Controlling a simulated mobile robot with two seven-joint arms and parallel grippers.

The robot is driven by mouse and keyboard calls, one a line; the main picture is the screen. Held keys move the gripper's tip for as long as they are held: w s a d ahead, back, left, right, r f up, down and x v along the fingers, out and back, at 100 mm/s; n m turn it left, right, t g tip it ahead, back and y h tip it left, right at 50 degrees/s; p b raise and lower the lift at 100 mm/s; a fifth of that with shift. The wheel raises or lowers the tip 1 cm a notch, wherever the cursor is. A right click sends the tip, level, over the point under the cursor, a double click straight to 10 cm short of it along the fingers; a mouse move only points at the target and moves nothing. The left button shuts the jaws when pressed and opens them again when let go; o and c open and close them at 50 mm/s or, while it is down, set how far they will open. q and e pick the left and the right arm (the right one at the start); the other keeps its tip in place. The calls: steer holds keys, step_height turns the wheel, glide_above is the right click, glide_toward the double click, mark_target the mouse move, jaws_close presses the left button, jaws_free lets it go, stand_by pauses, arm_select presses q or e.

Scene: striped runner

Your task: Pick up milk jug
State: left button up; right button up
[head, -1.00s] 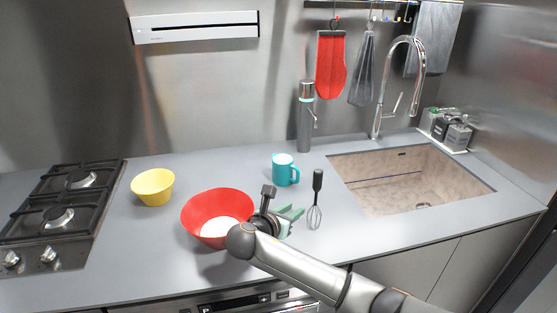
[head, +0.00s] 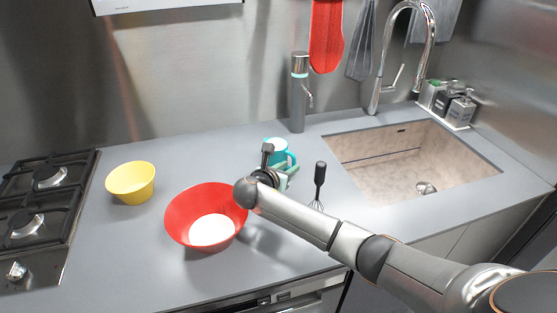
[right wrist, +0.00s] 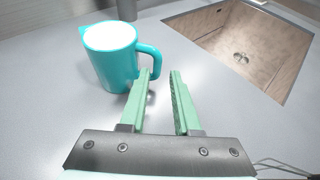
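The milk jug (right wrist: 112,62) is teal with a white top inside and a handle on its right side. It stands upright on the counter in the right wrist view. In the head view the milk jug (head: 277,148) is partly hidden behind my right gripper (head: 284,178). In the right wrist view my right gripper (right wrist: 161,85) is open, with two green fingers apart. Its left finger is close to the jug's handle; I cannot tell whether they touch. Nothing shows between the fingers. My left gripper is not in view.
A red bowl (head: 178,217) with white contents stands left of my right arm, and a yellow bowl (head: 131,181) is farther left. A whisk (head: 320,176) lies to the right. The sink (head: 430,165) and a tall grey dispenser (head: 298,100) are behind. A stove (head: 45,205) is at left.

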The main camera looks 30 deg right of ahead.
mark_target(293, 163)
steer(key=shift+w+x, duration=0.2)
steer(key=shift+x, duration=2.55)
steer(key=shift+a+r, duration=0.1)
steer(key=shift+c, duration=0.4)
jaws_close()
